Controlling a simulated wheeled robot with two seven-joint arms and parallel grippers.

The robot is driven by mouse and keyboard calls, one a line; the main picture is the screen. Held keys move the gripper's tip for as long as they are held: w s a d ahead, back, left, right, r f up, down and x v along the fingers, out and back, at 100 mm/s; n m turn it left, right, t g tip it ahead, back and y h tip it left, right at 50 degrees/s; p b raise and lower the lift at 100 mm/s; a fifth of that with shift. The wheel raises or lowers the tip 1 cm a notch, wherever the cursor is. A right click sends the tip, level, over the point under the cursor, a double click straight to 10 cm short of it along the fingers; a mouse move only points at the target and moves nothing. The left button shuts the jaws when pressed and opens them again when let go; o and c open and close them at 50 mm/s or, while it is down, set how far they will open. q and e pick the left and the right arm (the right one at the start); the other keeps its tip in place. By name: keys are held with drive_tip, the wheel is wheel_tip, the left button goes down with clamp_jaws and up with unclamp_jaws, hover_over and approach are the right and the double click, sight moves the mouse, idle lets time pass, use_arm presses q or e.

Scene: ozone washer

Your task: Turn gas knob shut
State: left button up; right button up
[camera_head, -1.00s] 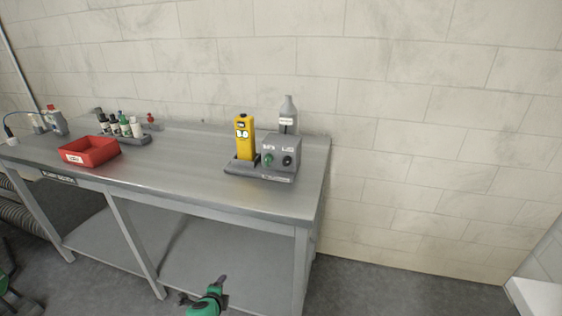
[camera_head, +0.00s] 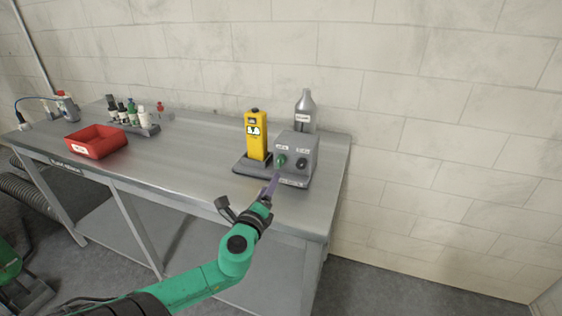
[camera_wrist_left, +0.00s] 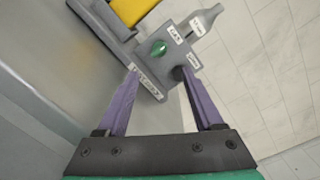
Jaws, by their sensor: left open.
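The gas knob is a small green knob (camera_head: 282,160) on the front of a grey control box (camera_head: 297,150); a black knob (camera_head: 302,163) sits to its right. In the left wrist view the green knob (camera_wrist_left: 159,47) lies ahead, beyond the fingertips, below a label that seems to read GAS. My left gripper (camera_head: 272,184) is just in front of the box, and its purple fingers also show in the left wrist view (camera_wrist_left: 158,73). They are open and spread wide, with nothing held. I cannot tell whether a fingertip touches the box. My right gripper is not seen.
A yellow handheld meter (camera_head: 256,136) stands left of the box, and a grey bottle (camera_head: 305,110) stands behind it. A red bin (camera_head: 96,142) and several small bottles (camera_head: 130,110) are at the table's left. The middle of the metal table (camera_head: 195,150) is clear.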

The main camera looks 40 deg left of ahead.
sight(279, 164)
use_arm(q)
drive_tip(key=x, duration=0.3)
drive_tip(key=shift+w+a+r, duration=0.2)
drive_tip(key=shift+w+r, duration=0.15)
drive_tip(key=shift+r, duration=0.05)
drive_tip(key=x, duration=0.7)
drive_tip(key=shift+a+f, duration=0.1)
drive_tip(key=shift+f, duration=0.3)
drive_tip(key=shift+w+a, duration=0.1)
drive_tip(key=shift+w, duration=0.35)
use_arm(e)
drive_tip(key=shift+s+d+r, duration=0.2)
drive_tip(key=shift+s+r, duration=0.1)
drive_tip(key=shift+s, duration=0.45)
use_arm(q)
clamp_jaws()
